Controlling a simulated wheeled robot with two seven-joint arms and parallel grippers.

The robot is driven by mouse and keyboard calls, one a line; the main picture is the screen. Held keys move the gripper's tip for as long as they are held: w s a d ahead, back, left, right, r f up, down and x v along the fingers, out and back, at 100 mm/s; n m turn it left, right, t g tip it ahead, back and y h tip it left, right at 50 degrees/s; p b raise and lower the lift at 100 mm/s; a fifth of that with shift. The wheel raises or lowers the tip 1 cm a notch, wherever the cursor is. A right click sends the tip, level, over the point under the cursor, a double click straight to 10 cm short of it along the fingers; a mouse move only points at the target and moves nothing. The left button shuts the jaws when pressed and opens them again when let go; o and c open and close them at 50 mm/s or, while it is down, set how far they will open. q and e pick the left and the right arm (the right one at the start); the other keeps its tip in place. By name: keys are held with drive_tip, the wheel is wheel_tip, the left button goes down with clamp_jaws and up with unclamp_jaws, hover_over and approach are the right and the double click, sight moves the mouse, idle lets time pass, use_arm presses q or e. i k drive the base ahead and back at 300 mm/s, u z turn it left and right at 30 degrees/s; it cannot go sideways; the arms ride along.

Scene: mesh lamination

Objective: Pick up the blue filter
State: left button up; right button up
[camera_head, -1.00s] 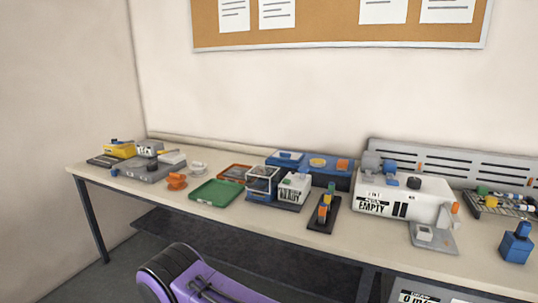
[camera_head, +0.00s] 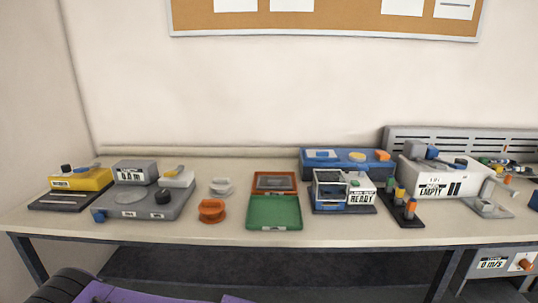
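A long blue case (camera_head: 345,171) stands at the back of the table, right of the middle. On its top are a small blue piece on a white patch (camera_head: 320,154), a yellow round piece (camera_head: 357,156) and an orange block (camera_head: 383,155). The small blue piece may be the blue filter, but I cannot tell for sure. Neither of my grippers shows in the head view.
An orange-framed tray (camera_head: 274,182) and a green tray (camera_head: 274,213) lie left of a READY box (camera_head: 360,197). An orange spool-like piece (camera_head: 212,211), a grey machine (camera_head: 148,200) and a yellow block (camera_head: 82,180) stand farther left. A white EMPTY machine (camera_head: 437,176) stands right.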

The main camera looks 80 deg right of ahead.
sight(310, 154)
drive_tip(key=i, duration=0.5)
drive_tip(key=z, duration=3.35)
